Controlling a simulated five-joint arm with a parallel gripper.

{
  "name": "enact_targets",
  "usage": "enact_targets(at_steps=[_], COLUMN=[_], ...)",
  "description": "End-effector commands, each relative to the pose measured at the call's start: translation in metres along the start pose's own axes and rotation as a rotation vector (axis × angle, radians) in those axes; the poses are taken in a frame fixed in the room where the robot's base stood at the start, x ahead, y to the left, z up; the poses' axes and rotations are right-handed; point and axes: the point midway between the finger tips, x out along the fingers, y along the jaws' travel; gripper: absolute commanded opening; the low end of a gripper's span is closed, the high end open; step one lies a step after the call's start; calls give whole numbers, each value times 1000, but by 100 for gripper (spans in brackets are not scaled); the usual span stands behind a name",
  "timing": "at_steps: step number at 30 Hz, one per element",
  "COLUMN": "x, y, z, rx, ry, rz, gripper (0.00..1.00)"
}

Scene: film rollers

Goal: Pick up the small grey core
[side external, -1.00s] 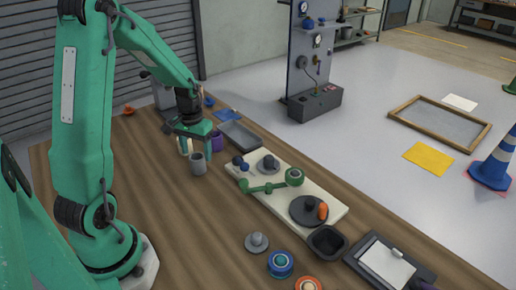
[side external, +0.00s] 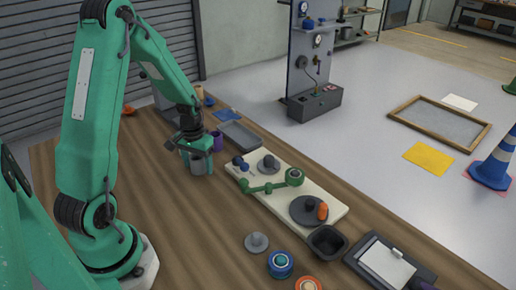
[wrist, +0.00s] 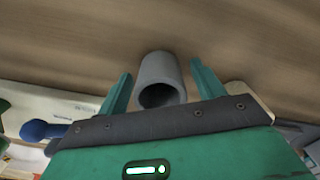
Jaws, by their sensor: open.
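The small grey core (side external: 198,165) is a hollow cylinder on the wooden table, left of the cream board. In the wrist view the grey core (wrist: 158,78) lies between the two green fingers, its open end facing the camera. My gripper (side external: 197,163) is open, with its fingers on either side of the core; it also shows in the wrist view (wrist: 160,85). A gap shows between the core and each finger in the wrist view. Part of the core is hidden behind a finger in the side view.
The cream board (side external: 330,198) carries a green linkage (side external: 270,187) and dark discs, right of my gripper. A purple cup (side external: 217,140) stands close behind the gripper. A grey flanged piece (side external: 256,242) and a blue roll (side external: 280,264) are nearer. The table's left middle is clear.

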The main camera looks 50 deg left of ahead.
Motion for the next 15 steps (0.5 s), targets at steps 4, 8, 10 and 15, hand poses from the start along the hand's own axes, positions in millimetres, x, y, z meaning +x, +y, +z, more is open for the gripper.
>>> enact_targets(at_steps=[4, 8, 10, 15], x=[0, 0, 0, 0], y=[0, 0, 0, 0], z=[0, 0, 0, 0], rx=[0, 0, 0, 0], ry=[0, 0, 0, 0], rz=[0, 0, 0, 0], gripper=[67, 67, 66, 32])
